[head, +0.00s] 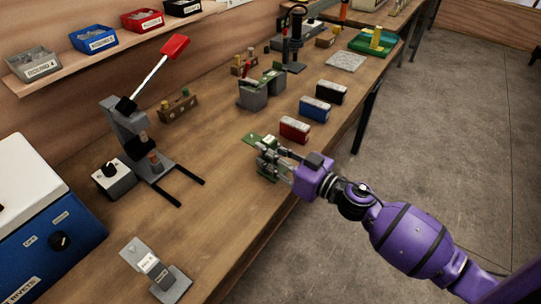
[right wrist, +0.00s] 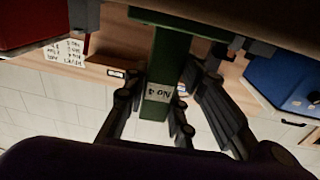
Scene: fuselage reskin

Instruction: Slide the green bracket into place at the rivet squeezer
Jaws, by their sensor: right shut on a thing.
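The green bracket (head: 250,138) is held in my right gripper (head: 271,156) over the workbench, right of the middle of the bench top. In the right wrist view the bracket (right wrist: 157,106) stands between the two dark fingers (right wrist: 160,108), with an upside-down label reading about "NO 4". The rivet squeezer (head: 128,125) is the grey stand with a red-tipped lever at the left. Two black rails (head: 181,186) reach from its base towards the right. The bracket is clear of the squeezer and its rails. My left gripper is not in view.
A control box (head: 113,178) sits beside the squeezer, and a blue and white machine (head: 50,215) is at lower left. A grey fixture (head: 156,272) stands at the front. Red (head: 295,129), blue (head: 315,109) and black (head: 331,91) boxes line the right edge. Bare bench lies between bracket and rails.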

